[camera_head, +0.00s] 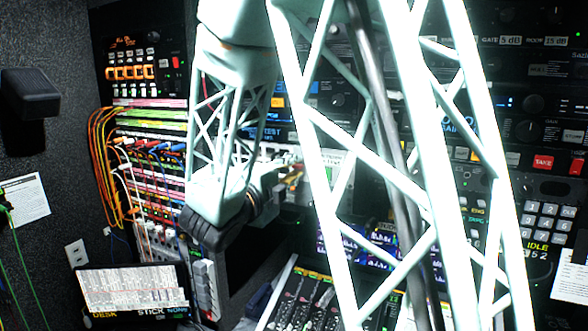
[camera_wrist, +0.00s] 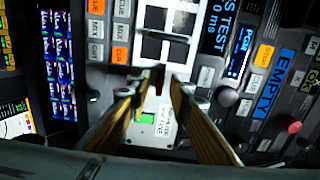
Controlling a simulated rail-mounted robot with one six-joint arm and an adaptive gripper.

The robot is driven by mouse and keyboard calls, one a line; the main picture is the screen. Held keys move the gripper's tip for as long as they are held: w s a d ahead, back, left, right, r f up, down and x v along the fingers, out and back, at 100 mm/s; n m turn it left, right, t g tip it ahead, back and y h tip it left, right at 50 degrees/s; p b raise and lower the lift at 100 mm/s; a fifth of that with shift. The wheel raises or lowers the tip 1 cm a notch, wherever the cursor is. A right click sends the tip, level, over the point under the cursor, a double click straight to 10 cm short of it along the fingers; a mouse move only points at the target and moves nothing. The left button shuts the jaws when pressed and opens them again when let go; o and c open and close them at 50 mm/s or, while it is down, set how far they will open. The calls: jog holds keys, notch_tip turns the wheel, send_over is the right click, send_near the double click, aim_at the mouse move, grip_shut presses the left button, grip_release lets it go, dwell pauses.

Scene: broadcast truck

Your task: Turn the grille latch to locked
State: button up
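In the wrist view, the two tan fingers of my gripper (camera_wrist: 160,84) reach toward a pale panel with a small dark red piece (camera_wrist: 159,79) between the tips. This piece seems to be the grille latch. I cannot tell whether the fingers touch it or which way it is turned. Below it is a white label (camera_wrist: 166,128) with a green patch (camera_wrist: 147,118); its small print is only partly readable. A white-and-black grille (camera_wrist: 165,35) is just above the fingertips. In the head view, my gripper (camera_head: 294,172) is at the rack front, and my arm hides most of the latch area.
Rack panels with knobs and buttons surround the spot, including a red knob (camera_wrist: 294,127) at right in the wrist view. In the head view, orange cables (camera_head: 103,165) hang at left, and a fader desk (camera_head: 300,300) and small screen (camera_head: 130,290) are below.

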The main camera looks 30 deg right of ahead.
jog(key=v, duration=1.1)
jog(key=shift+s+a, duration=0.25)
jog(key=shift+a, duration=0.1)
dwell(0.4)
dwell(0.5)
jog(key=s+d+f+m+g+y+b, duration=0.1)
jog(key=s+d+f+m+g+b, duration=0.3)
jog(key=s+m, duration=0.45)
jog(key=s+d+f+m+g+y+b, duration=0.1)
jog(key=s+d+f+m+g+b, duration=0.3)
jog(key=s+f+m, duration=0.45)
jog(key=s+a+f+m+g+y+b, duration=0.1)
jog(key=s+f+m+y+b, duration=0.1)
jog(key=s+f+m, duration=0.3)
jog(key=s+a+f+m+g+y+b, duration=0.1)
jog(key=s+f+m+y+b, duration=0.15)
jog(key=s, duration=0.55)
jog(key=s+a+f+m+t+y+b, duration=0.1)
jog(key=a+f+m+y+b, duration=0.3)
jog(key=a+m, duration=0.4)
jog(key=s+a+f+m+t+y+b, duration=0.2)
jog(key=s+a+f+m+y+b, duration=0.2)
jog(key=a+m, duration=0.4)
jog(key=f+m+b, duration=0.1)
jog(key=m, duration=0.1)
jog(key=shift+s+f+m+t+b, duration=0.15)
jog(key=shift+s+m+t+b, duration=0.15)
jog(key=shift+s+m+b, duration=0.1)
